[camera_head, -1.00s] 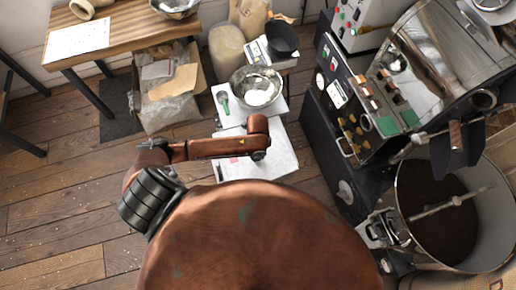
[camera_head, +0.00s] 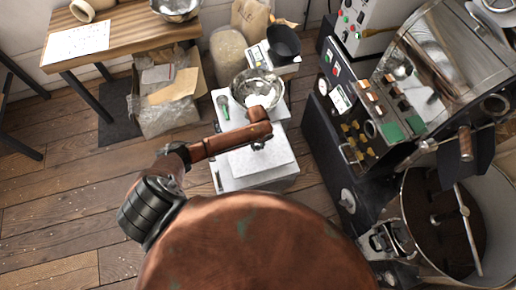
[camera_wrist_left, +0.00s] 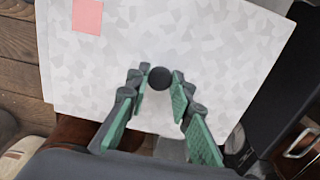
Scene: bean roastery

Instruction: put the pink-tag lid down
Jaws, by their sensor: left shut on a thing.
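The pink-tag lid (camera_wrist_left: 225,55) is a flat, pale mottled square with a small dark knob (camera_wrist_left: 159,77). Its pink tag (camera_wrist_left: 88,16) shows at the upper left in the left wrist view. My left gripper (camera_wrist_left: 158,82), with green pads, is shut on the knob. In the head view, my left gripper (camera_head: 258,146) is over the lid (camera_head: 277,164), which appears level above the front part of a white stand (camera_head: 250,184). I cannot tell whether the lid touches it. My right gripper is out of view.
A metal bowl (camera_head: 257,88) and a green-handled tool (camera_head: 223,106) are on the stand behind the lid. A dark roaster (camera_head: 335,150) stands close on the right. A box of bags (camera_head: 165,100) sits at left. The floor at left is clear.

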